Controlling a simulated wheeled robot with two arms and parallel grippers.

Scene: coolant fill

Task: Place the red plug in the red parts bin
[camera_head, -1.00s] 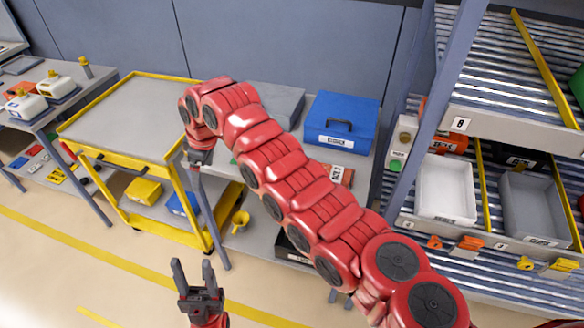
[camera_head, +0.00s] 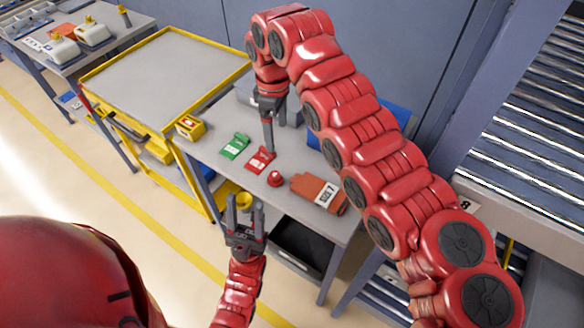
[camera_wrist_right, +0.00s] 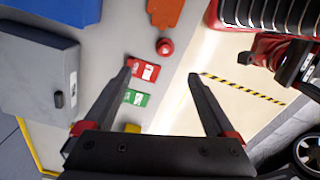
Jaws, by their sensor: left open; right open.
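A small round red plug (camera_head: 275,178) stands on the grey bench, and it shows in the right wrist view (camera_wrist_right: 165,46). My right gripper (camera_head: 269,150) is open and points down over the bench. In the right wrist view its fingertips (camera_wrist_right: 162,72) are apart, with the plug just past the gap between them. My left gripper (camera_head: 245,205) is open and empty, low in front of the bench's front edge. I cannot make out a red parts bin for certain in these views.
A flat red labelled piece (camera_head: 261,160), a green one (camera_head: 235,147) and an orange-brown labelled item (camera_head: 319,193) lie near the plug. A yellow box (camera_head: 190,127) is at the bench's left end. A grey case (camera_wrist_right: 40,75) and blue box (camera_wrist_right: 65,10) stand behind.

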